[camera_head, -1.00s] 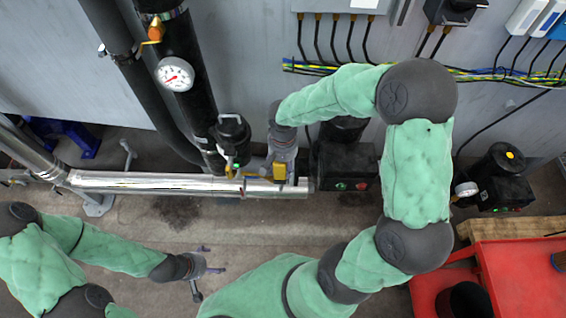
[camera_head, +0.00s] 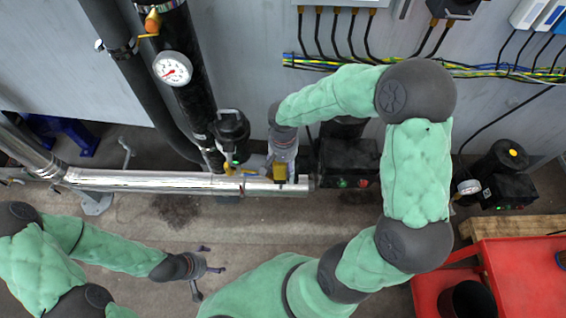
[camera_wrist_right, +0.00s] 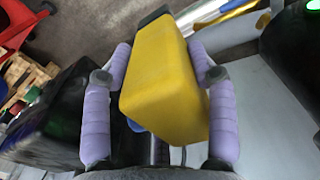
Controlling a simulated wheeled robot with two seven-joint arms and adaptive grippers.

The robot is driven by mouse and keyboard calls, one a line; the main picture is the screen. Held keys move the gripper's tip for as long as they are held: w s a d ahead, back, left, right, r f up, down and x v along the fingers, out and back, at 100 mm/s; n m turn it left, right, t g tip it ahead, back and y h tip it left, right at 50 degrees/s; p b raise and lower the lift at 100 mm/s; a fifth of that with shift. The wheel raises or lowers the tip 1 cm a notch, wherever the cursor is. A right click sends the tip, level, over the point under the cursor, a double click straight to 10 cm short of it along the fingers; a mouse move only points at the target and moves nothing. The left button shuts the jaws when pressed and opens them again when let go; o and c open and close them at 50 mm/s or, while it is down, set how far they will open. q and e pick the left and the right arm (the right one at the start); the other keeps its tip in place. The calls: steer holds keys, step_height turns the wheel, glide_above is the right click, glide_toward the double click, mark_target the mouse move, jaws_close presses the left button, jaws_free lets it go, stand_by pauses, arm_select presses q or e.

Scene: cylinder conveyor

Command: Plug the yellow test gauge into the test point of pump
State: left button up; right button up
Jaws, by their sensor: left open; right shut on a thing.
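The yellow test gauge (camera_wrist_right: 162,78) fills the middle of the right wrist view, held between the two lilac fingers of my right gripper (camera_wrist_right: 165,75). In the head view the gauge (camera_head: 280,172) shows small beside my right gripper (camera_head: 281,165), close to the silver pipe and the dark pump unit (camera_head: 231,130). The pump's test point cannot be made out clearly. The gauge's far end is hidden, so I cannot tell whether it touches anything. My left gripper (camera_head: 207,262) is open and empty over the floor at lower left.
The silver pipe (camera_head: 150,181) runs across below the pump. A dark box with red and green buttons (camera_head: 349,170) stands right of my right gripper. A round dial (camera_head: 172,69) sits on a black pipe. A red cart (camera_head: 520,270) is at lower right.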

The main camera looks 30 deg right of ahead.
steer(key=shift+f+b, duration=0.35)
steer(key=shift+f, duration=0.05)
steer(key=o, duration=1.5)
step_height(320, 180, up, 12)
steer(key=shift+s, duration=0.1)
